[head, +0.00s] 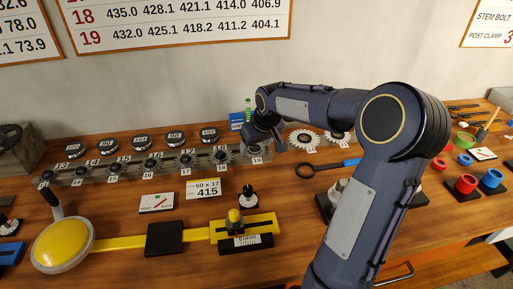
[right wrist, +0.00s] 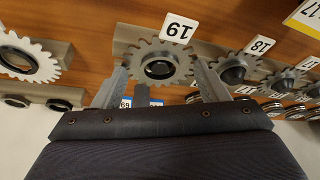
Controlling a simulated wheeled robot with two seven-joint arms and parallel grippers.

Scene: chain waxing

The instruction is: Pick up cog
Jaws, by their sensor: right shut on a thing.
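In the head view my right gripper (head: 262,143) reaches down at the right end of the cog row, by the label 19 (head: 257,161), and mostly hides the cog. Other cogs stand along the row, such as the one by label 18 (right wrist: 232,70). My left gripper is not in view.
Black-capped weights (head: 141,140) stand behind the row. Two larger pale gears (head: 303,139) lie to the right.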

